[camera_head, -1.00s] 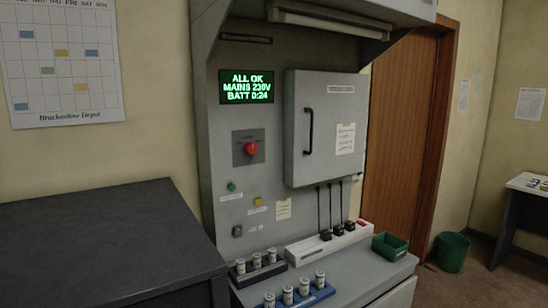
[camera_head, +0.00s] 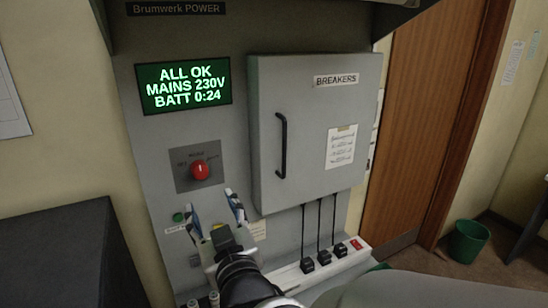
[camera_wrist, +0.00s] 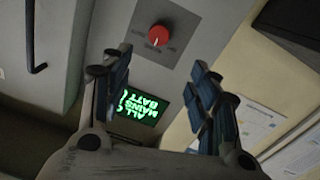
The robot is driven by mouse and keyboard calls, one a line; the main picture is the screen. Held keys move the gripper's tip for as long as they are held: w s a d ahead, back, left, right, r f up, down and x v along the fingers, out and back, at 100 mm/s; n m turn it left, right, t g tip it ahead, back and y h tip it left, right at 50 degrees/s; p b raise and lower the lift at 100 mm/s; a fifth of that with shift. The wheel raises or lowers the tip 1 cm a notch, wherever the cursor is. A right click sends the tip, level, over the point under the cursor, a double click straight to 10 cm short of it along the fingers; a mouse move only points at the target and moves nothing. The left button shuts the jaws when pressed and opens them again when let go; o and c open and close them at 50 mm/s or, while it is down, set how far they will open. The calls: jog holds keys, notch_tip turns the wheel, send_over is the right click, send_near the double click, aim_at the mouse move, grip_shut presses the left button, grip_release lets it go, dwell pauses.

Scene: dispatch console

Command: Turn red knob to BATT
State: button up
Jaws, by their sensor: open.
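The red knob (camera_head: 200,170) sits on a dark square plate (camera_head: 181,182) on the grey console front, below the green display. Small labels stand around it, too small to read surely; BATT cannot be made out. It also shows in the wrist view as a round red knob (camera_wrist: 161,34) at the top, beyond the fingertips. My gripper (camera_head: 214,204) is open and empty, below and apart from the knob. In the wrist view its two blue-padded fingers (camera_wrist: 160,68) are spread wide on either side.
The display (camera_head: 184,82) reads ALL OK, MAINS 230V, BATT 0:24. The closed breaker box (camera_head: 310,135) with a black handle (camera_head: 282,146) juts out right of the knob. A green button (camera_head: 179,217) is below left. Plugs (camera_head: 323,258) sit in a power strip at lower right.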

aim_at(200, 172)
jog(key=x, duration=1.6)
jog(key=shift+w+d+f+p, duration=0.1)
jog(key=shift+w+p, duration=0.2)
jog(key=shift+c, duration=0.2)
jog(key=c, duration=1)
